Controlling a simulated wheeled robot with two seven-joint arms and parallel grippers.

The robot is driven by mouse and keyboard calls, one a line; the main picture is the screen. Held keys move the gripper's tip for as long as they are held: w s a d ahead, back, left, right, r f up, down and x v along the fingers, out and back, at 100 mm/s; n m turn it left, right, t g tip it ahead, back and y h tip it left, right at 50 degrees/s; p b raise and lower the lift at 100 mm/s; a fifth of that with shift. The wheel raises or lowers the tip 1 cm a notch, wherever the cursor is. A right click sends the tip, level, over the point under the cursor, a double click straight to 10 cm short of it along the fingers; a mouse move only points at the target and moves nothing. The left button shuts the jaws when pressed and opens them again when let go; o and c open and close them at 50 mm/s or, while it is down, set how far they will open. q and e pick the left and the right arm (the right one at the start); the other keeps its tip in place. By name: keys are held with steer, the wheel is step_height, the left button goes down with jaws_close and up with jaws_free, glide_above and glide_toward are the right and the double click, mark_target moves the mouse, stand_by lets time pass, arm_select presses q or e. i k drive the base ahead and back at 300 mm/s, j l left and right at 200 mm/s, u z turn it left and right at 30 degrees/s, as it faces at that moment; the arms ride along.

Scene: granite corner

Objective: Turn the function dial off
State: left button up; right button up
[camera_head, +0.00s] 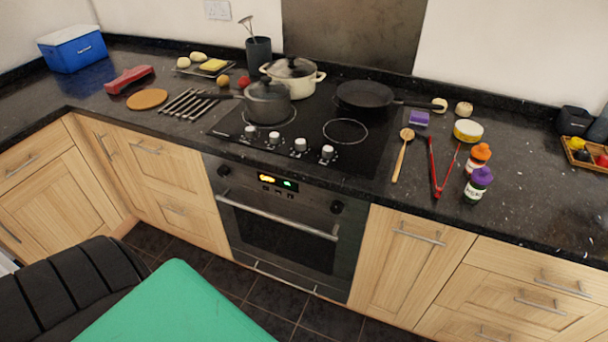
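The built-in oven (277,235) sits under the hob in the middle, its door shut. Its dark front panel has two round dark dials, a left dial (223,171) and a right dial (337,207). The frame does not show which is the function dial, and their markings are too small to read. Between them a small display (277,182) is lit yellow and green, with small buttons below it. Neither of my grippers is in view, and nothing touches the dials.
The oven handle (275,217) runs across below the dials. The black hob (310,135) above has four pale knobs, pots and a pan. A green surface (180,310) and a black ribbed shape (80,290), unclear what, fill the bottom left. Tiled floor shows before the oven.

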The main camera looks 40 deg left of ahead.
mark_target(223, 171)
steer(key=k+j, duration=0.25)
steer(key=j, duration=0.15)
steer(key=k+j, duration=0.2)
steer(key=j, duration=0.15)
steer(key=k+j, duration=0.25)
steer(key=j, duration=0.15)
steer(key=k+j, duration=0.2)
steer(key=j, duration=0.2)
steer(key=k+j, duration=0.25)
steer(key=j, duration=0.15)
